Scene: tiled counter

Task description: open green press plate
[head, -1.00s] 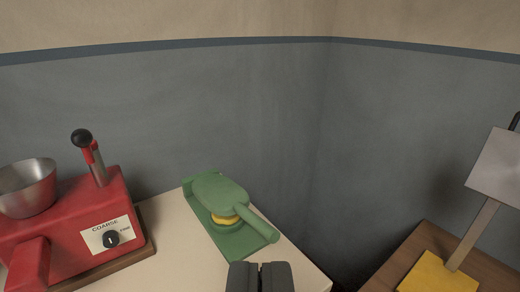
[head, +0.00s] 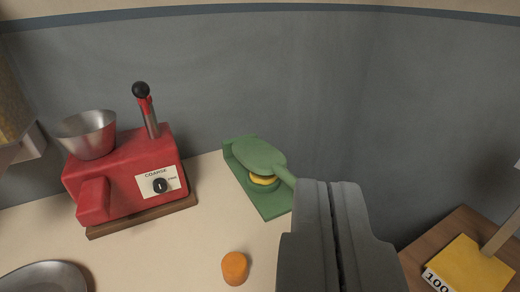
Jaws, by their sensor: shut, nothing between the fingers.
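The green press (head: 240,163) stands on the counter near its right end, at the middle of the head view. Its rounded green top plate (head: 258,155) lies low over the base, with a yellow disc (head: 264,180) showing between them. The plate's handle slants down to the right, and its end is hidden behind my gripper. My gripper (head: 329,184) is shut and empty. It covers the lower right of the view, in front of the press. I cannot tell whether it touches the handle.
A red grinder (head: 125,178) with a metal bowl and black-knobbed lever stands left of the press. An orange cylinder (head: 235,268) stands on the counter in front. A metal dish (head: 45,280) is at lower left. A yellow block (head: 468,265) sits on a wooden surface at right.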

